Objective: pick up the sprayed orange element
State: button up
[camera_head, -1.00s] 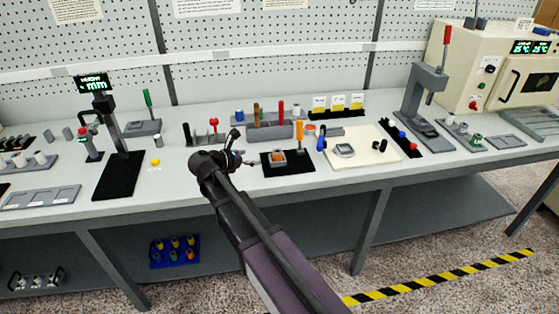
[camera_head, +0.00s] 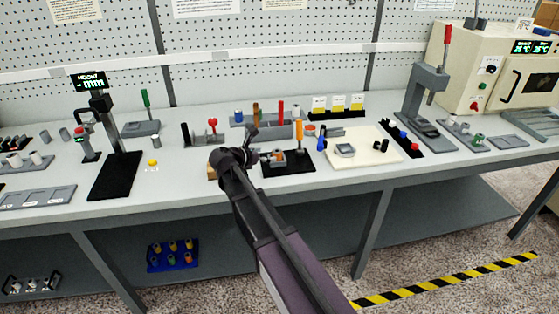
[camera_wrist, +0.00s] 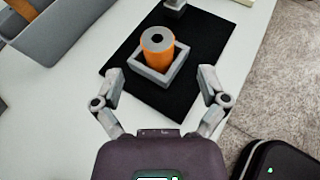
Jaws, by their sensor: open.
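The orange element (camera_wrist: 158,52) is a short upright cylinder with a grey top and a dark central hole. It stands in a square grey holder (camera_wrist: 173,80) on a black mat (camera_wrist: 140,75). In the head view the orange element (camera_head: 279,155) shows small, just right of my gripper (camera_head: 262,145). In the wrist view my gripper (camera_wrist: 163,88) is open and empty. Its two fingers are spread wide, on the near left and near right of the holder, apart from the element.
A grey rack (camera_head: 270,131) with upright tools stands behind the mat; its corner (camera_wrist: 50,40) shows at left in the wrist view. A cream board (camera_head: 365,155) lies to the right. A grey post gauge with a black base (camera_head: 116,175) stands to the left.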

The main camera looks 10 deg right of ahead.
aim_at(273, 153)
jog(key=shift+w+d+f, duration=0.15)
jog(key=shift+w+d, duration=0.1)
jog(key=shift+d, duration=0.1)
jog(key=shift+b+x, duration=1.1)
jog(key=shift+x, duration=1.5)
jog(key=shift+w+a, duration=0.1)
jog(key=c, duration=1.3)
